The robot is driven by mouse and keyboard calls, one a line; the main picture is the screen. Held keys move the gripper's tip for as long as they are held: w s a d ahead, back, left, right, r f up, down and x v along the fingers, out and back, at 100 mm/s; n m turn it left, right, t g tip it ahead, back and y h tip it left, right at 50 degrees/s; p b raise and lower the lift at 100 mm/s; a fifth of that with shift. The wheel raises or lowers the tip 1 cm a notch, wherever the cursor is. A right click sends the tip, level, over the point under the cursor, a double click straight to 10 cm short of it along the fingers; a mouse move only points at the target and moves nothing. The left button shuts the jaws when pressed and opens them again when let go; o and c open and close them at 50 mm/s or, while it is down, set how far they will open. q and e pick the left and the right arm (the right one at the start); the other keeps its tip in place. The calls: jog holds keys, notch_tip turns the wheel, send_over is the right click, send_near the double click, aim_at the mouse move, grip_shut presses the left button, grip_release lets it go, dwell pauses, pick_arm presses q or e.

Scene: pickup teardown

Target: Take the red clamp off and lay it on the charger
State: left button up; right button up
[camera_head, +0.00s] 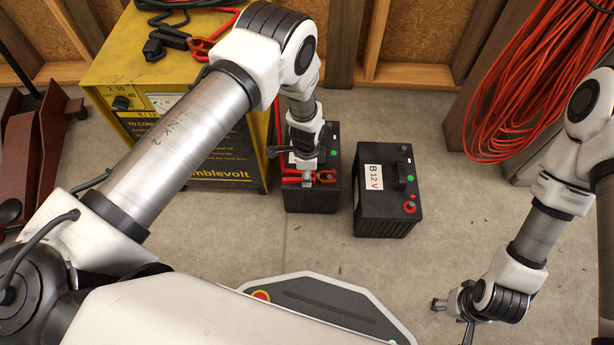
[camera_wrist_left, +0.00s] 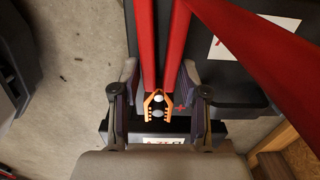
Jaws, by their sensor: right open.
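The red clamp (camera_head: 292,181) sits on top of the black left battery (camera_head: 312,207), partly hidden by my left gripper (camera_head: 308,181). In the left wrist view the clamp's red handles (camera_wrist_left: 160,45) and copper jaws (camera_wrist_left: 158,104) lie between the fingers of my left gripper (camera_wrist_left: 159,85), near a red plus mark. The fingers look open, one on each side, with small gaps. The yellow charger (camera_head: 213,165) stands behind and left of the battery; my left arm covers part of it. My right gripper (camera_head: 451,319) is open and empty over the floor at lower right.
A second battery (camera_head: 388,205), marked B 12V, stands right of the first. Coiled orange cable (camera_head: 540,90) hangs at upper right. Concrete floor between is clear.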

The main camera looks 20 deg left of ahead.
pick_arm(q)
grip_shut()
